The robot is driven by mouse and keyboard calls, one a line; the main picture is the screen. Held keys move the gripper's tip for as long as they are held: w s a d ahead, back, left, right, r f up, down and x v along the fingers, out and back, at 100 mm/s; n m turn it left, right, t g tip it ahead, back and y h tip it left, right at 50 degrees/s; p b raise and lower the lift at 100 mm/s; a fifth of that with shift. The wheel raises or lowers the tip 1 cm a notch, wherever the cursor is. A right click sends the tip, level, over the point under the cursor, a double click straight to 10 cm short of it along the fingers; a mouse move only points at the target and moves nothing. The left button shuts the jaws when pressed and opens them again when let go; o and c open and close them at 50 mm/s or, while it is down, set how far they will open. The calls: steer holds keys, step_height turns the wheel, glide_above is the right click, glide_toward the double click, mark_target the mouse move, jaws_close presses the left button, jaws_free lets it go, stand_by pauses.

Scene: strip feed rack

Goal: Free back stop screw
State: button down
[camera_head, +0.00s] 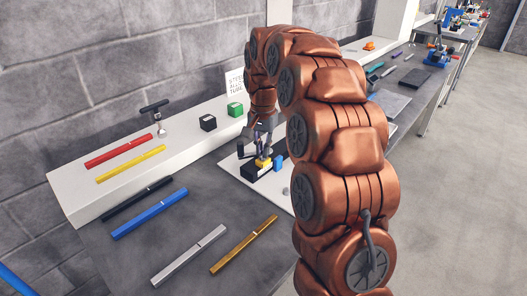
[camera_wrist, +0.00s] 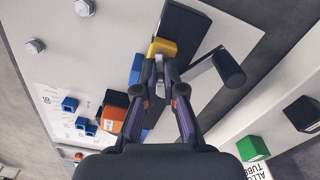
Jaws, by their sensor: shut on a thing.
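My gripper (camera_wrist: 160,82) points down at a black block (camera_wrist: 184,28) with a yellow piece (camera_wrist: 162,47) at its near end in the wrist view. Its fingers are closed together beside the yellow piece, shut on a small grey part (camera_wrist: 160,90), seemingly the back stop screw. The fingers mostly hide it. In the head view, my gripper (camera_head: 266,150) is just above the yellow piece (camera_head: 263,162) on the black block (camera_head: 256,171). A lever with a thick black grip (camera_wrist: 228,68) stands beside the block in the wrist view.
The fixture is on a white plate (camera_head: 240,180) with a blue part (camera_head: 278,163) and an orange block (camera_wrist: 113,112). A white ledge (camera_head: 70,192) holds a T-handled tool (camera_head: 155,110), black cube (camera_head: 208,123) and green cube (camera_head: 235,109). Several coloured strips lie left.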

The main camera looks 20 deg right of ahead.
steer(key=n, duration=0.4)
steer(key=shift+w+n+b, duration=0.1)
steer(key=shift+n+b, duration=0.2)
steer(key=shift+b, duration=0.05)
steer(key=shift+r+n, duration=0.1)
steer(key=shift+n, duration=1.4)
steer(key=c, duration=1.3)
jaws_free()
steer(key=shift+r, duration=5.95)
